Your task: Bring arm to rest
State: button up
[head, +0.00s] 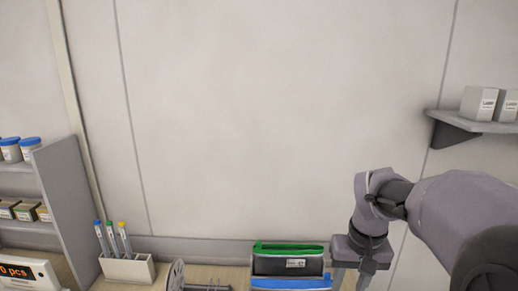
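My arm reaches in from the right side of the head view and bends down at the wrist. My gripper (350,280) points downward at the bottom edge, just right of the bins. Its two fingers look apart with nothing visible between them, though their tips are cut off by the picture's edge.
A green-rimmed bin (290,247) and a blue-rimmed bin (291,283) stand left of my gripper. Further left are a grey reel (176,276), a white pen holder (128,269) and a shelf unit (70,190). A wall shelf (470,124) with white boxes (479,103) is upper right. The wall's middle is bare.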

jog(key=s+a+f+m+t+y+b, duration=0.1)
jog(key=s+a+f+b, duration=0.3)
jog(key=s+f+b, duration=0.4)
jog(key=s+a+f+m+t+b, duration=0.2)
jog(key=s+a+f+t+b, duration=0.1)
jog(key=s+a+f+b, duration=0.2)
jog(key=shift+s+a+f+t+y+b, duration=0.35)
jog(key=shift+s+f+b, duration=1.05)
jog(key=shift+s+b, duration=0.95)
jog(key=shift+w, duration=0.25)
